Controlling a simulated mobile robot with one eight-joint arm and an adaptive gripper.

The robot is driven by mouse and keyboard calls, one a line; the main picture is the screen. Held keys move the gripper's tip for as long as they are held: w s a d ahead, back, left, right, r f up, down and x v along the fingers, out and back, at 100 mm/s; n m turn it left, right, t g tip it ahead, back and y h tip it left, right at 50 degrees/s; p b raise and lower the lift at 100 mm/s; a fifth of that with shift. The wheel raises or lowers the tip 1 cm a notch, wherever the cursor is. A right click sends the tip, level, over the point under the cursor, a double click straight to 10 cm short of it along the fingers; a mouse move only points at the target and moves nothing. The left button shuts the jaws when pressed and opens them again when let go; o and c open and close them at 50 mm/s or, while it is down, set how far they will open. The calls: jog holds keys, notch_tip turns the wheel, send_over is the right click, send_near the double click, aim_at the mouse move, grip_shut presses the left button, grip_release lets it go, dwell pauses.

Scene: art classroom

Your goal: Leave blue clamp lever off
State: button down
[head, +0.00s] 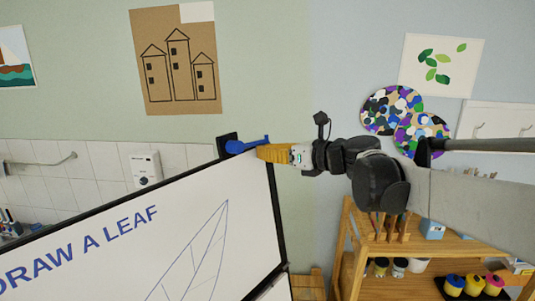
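The blue clamp lever (242,147) is at the top right corner of the whiteboard (190,215), in front of a black bracket (227,144). It points right, roughly level, with its right end tilted slightly up. My gripper (260,152) reaches in from the right, its yellow fingers at the right end of the lever. The fingers are seen edge-on and overlap the lever's end in the picture. I cannot tell whether they touch it or how far apart they are.
A wooden shelf (352,245) with paint pots (472,284) stands below my arm at the right. Round paint palettes (391,108) hang on the wall behind. A white dispenser (146,168) is on the tiled wall at left. The space above the whiteboard's corner is clear.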

jog(key=shift+r, duration=0.15)
jog(key=shift+w+r+p, duration=0.55)
jog(key=shift+r+p, duration=0.05)
jog(key=shift+r, duration=0.3)
jog(key=shift+d, duration=0.2)
